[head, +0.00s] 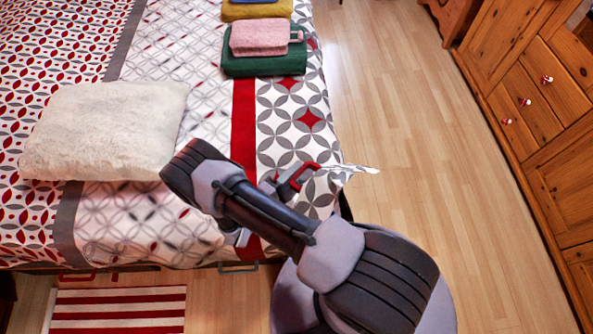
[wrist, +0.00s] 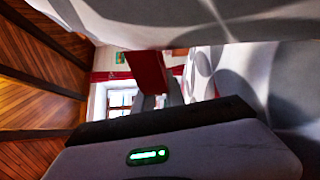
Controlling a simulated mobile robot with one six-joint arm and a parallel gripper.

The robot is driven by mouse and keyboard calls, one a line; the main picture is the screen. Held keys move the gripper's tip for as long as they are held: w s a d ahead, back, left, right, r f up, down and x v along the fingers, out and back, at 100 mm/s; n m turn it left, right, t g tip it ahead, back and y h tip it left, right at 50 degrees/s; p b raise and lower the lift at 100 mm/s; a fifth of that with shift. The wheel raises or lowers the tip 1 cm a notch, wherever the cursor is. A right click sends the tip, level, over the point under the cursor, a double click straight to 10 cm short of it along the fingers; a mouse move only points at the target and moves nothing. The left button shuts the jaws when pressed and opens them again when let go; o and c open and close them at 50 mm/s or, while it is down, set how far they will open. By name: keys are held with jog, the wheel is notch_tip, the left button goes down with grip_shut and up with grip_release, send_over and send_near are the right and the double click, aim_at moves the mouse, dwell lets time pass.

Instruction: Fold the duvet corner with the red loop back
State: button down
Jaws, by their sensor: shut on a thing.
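The duvet (head: 285,125), with grey circles and red diamonds, lies over the bed. A red loop (head: 311,167) shows at my gripper (head: 287,182), near the bed's right edge. A pointed white piece of duvet (head: 352,168) sticks out to the right over the floor. In the wrist view, the red loop (wrist: 148,70) runs down between the fingers of my gripper (wrist: 160,101), which is shut on it. Patterned cloth (wrist: 285,75) is close on the right there. My arm hides part of the duvet's near edge in the head view.
A fluffy cream cushion (head: 105,130) lies left on the bed. Folded pink (head: 262,37), green (head: 265,64) and mustard (head: 255,10) textiles lie at the far right of it. A wooden cabinet (head: 545,110) stands right across open floor (head: 400,120). A striped rug (head: 118,310) lies front left.

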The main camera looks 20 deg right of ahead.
jog(key=shift+f, duration=0.15)
jog(key=c, duration=1.4)
grip_release()
jog(key=shift+s, duration=0.1)
jog(key=shift+a, duration=0.1)
jog(key=p+v, duration=0.2)
jog(key=v, duration=1.5)
jog(key=shift+a+p, duration=0.1)
jog(key=shift+p, duration=0.3)
